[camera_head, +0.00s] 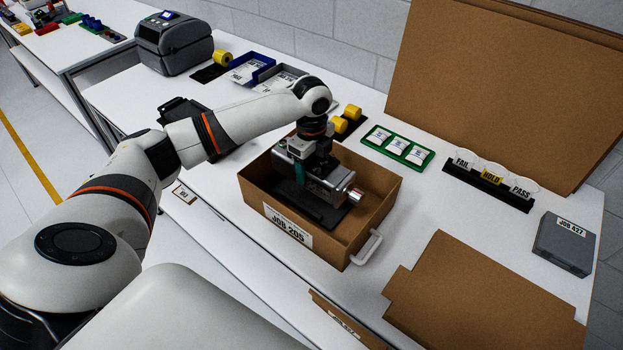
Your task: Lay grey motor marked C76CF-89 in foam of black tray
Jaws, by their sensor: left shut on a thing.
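A grey motor (334,173) with a shiny metal shaft end pointing right is in my left gripper (308,168). The gripper comes down from above and is shut on it; the fingertips are partly hidden against the motor. The motor's marking is too small to read. A flat black piece (318,211) lies under the motor, inside a brown open box (376,216) labelled JOB 205. I cannot tell whether the motor touches the black piece, or whether that piece is the black tray with foam. My right gripper is not in view.
Behind the box stand yellow rolls (341,124), a green tray of white cards (397,146) and a FAIL/HOLD/PASS stand (490,185). A grey box (564,244) marked JOB 427 is at right. Flat cardboard (480,298) lies in front; tall cardboard sheets (500,85) stand behind.

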